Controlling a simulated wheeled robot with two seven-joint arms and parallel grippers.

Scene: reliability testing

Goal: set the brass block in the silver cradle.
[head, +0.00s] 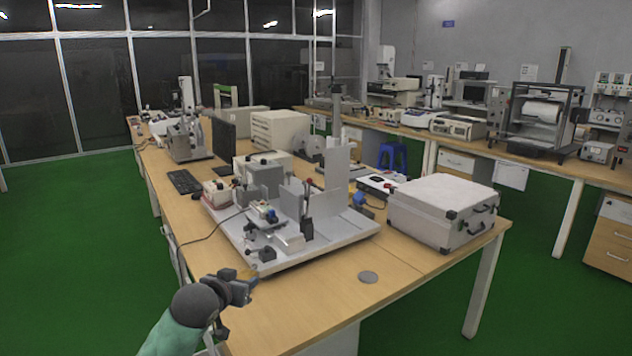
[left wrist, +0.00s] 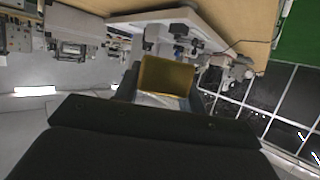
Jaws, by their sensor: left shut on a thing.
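My left gripper (head: 246,283) is in the lower left of the head view, over the table's front left edge. It is shut on the brass block (head: 253,271), of which only a small yellowish part shows there. In the left wrist view the block (left wrist: 166,77) is a gold rectangular face held between the dark fingers. I cannot make out the silver cradle for certain; a small silver block-like part (head: 290,241) sits on the front of the test rig, to the right of and beyond the gripper. My right gripper is not in view.
The test rig's light base plate (head: 340,236) bears upright plates, clamps and a black-handled lever. A silver case (head: 443,211) stands at the right.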

